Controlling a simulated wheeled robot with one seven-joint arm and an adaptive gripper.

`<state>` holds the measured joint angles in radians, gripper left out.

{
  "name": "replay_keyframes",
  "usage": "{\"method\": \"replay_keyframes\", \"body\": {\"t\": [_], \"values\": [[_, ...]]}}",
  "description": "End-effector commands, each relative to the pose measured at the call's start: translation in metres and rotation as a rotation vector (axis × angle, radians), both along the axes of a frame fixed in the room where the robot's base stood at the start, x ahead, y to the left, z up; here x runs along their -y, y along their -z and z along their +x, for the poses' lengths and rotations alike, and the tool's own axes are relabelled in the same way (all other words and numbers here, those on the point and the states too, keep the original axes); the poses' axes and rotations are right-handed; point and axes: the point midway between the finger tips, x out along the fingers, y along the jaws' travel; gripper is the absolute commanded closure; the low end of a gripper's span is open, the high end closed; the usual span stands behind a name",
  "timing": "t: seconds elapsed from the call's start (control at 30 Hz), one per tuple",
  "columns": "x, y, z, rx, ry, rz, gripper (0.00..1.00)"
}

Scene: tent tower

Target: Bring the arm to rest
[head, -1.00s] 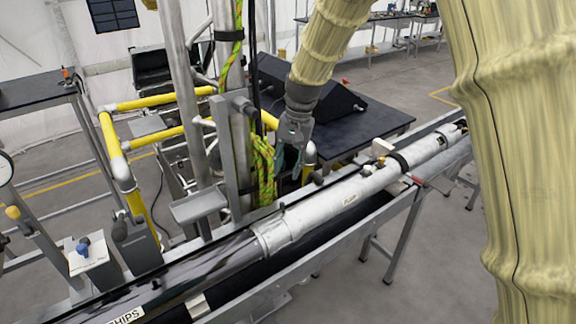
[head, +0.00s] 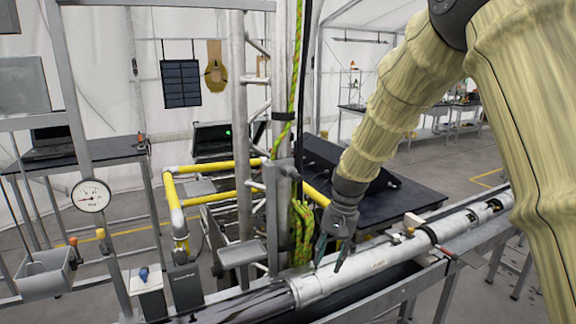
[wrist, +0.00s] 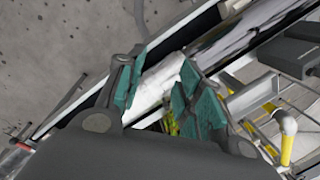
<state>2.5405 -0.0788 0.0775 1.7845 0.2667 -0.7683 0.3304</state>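My arm, in a tan fabric sleeve, reaches down from the upper right in the head view. My gripper (head: 331,254) hangs at its end, pointing down, just above or beside a long pale tube (head: 372,262). In the wrist view my gripper (wrist: 162,74) has its two teal-padded fingers apart. The pale tube (wrist: 160,84) shows in the gap beyond them, and nothing looks held. Whether a fingertip touches the tube I cannot tell.
A metal mast (head: 243,130) with a green-yellow rope (head: 302,228) stands just left of my gripper. A yellow rail (head: 174,205) is behind it. A black table (head: 415,200) stands behind at the right. A pressure gauge (head: 91,195) is at the left.

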Motion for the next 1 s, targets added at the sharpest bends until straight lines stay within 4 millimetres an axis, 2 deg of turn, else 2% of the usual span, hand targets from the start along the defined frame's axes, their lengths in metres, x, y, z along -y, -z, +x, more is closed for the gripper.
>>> {"method": "replay_keyframes", "body": {"t": [0.03, 0.33, 0.47, 0.57, 0.67, 0.77, 0.87, 1.0], "values": [[0.002, 0.012, -0.003, -0.006, -0.001, -0.003, 0.64], [0.018, 0.068, -0.016, -0.002, -0.011, -0.025, 0.64], [0.025, 0.102, -0.027, 0.000, -0.019, -0.038, 0.64], [0.032, 0.135, -0.037, 0.001, -0.032, -0.051, 0.64], [0.040, 0.179, -0.055, 0.001, -0.049, -0.069, 0.64], [0.052, 0.230, -0.082, 0.002, -0.074, -0.088, 0.64], [0.064, 0.278, -0.112, 0.007, -0.099, -0.107, 0.64], [0.079, 0.339, -0.164, 0.010, -0.145, -0.130, 0.64]]}}
